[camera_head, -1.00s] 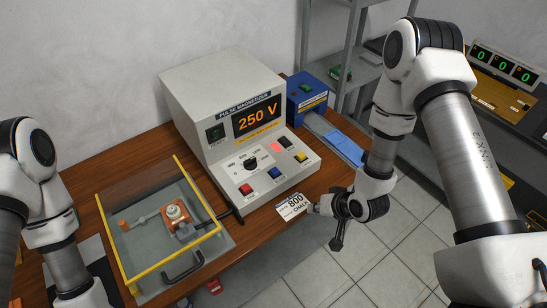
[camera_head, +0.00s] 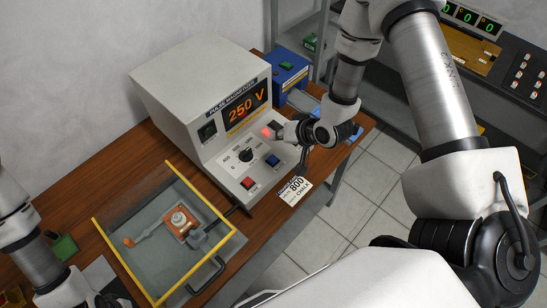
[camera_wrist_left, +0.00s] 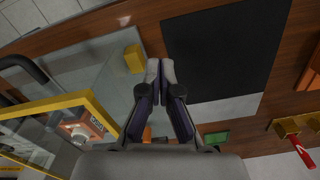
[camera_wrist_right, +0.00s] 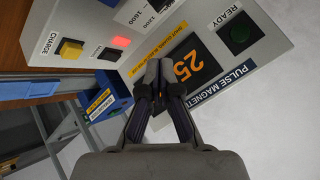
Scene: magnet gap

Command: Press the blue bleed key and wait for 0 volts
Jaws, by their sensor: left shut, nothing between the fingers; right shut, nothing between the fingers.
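The blue key (camera_head: 272,160) is on the sloping front panel of the white pulse magnetizer (camera_head: 170,85). Its orange display (camera_head: 245,108) reads 250 V. My right gripper (camera_head: 302,168) is shut and empty, in front of the panel and to the right of the blue key, apart from it in the picture. In the right wrist view its closed fingertips (camera_wrist_right: 165,68) overlap the display, and the yellow charge key (camera_wrist_right: 70,49) shows; the blue key is out of that view. My left gripper (camera_wrist_left: 160,75) is shut and empty over the table's left part.
A red key (camera_head: 248,183) and a black knob (camera_head: 245,155) sit near the blue key. A red lamp (camera_head: 265,133) glows. A yellow-framed clear cover (camera_head: 125,257) stands left over a fixture. A card (camera_head: 295,191) lies at the table's front edge. A blue box (camera_head: 288,72) stands behind.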

